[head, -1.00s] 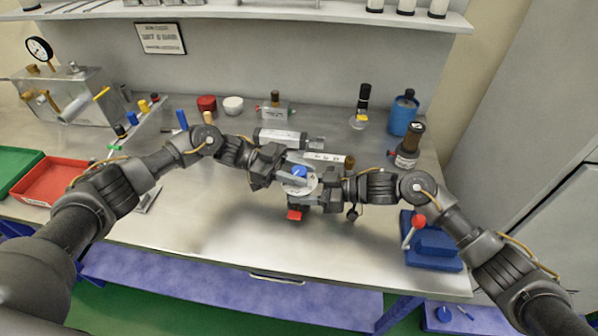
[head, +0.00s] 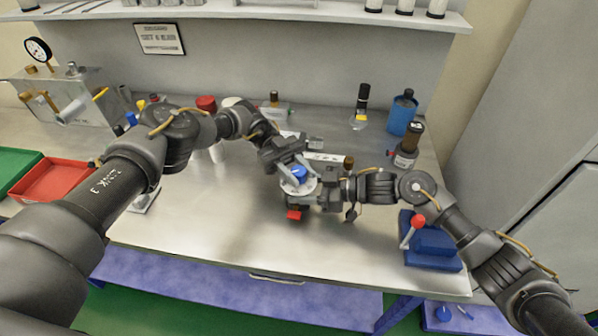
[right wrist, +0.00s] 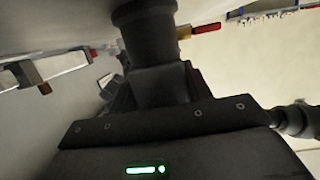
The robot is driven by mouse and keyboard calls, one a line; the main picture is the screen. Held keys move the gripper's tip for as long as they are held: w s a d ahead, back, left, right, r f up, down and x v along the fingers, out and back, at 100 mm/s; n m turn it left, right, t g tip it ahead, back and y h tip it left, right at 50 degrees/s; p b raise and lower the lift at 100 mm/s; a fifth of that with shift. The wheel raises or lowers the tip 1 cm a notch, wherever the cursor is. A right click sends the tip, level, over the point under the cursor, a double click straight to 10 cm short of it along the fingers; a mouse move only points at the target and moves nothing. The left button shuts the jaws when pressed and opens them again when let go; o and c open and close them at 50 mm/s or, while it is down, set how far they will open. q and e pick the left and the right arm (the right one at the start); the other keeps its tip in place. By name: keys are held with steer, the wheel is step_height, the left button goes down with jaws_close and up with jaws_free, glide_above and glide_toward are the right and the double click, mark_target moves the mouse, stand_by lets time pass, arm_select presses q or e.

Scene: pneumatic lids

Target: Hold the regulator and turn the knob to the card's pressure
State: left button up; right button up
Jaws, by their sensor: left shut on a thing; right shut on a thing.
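The regulator (head: 296,188) is a pale round body with a blue knob (head: 299,174) on top and a red part (head: 294,214) at its front, over the middle of the bench. My right gripper (head: 320,187) is shut on the regulator's right side. My left gripper (head: 294,169) comes in from the upper left and is shut on the blue knob, partly hiding it. The dial reading is too small to read. The right wrist view shows mostly my own dark gripper body, with the grip hidden. I cannot make out which item is the card.
A framed sign (head: 160,39) hangs on the back wall, unreadable. Behind the grippers lies a pale cylinder with a brown end (head: 328,159). A blue block with a red-ball lever (head: 433,246) stands at right, a red tray (head: 52,183) at left. The front middle bench is clear.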

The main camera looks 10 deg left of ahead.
mark_target(298, 170)
arm_select(q)
steer(key=shift+a, duration=0.15)
arm_select(e)
steer(key=shift+s+a+r, duration=0.1)
arm_select(q)
steer(key=o, duration=1)
steer(key=shift+y, duration=0.3)
step_height(298, 170, up, 10)
steer(key=shift+f, duration=0.1)
arm_select(e)
steer(key=o, duration=1)
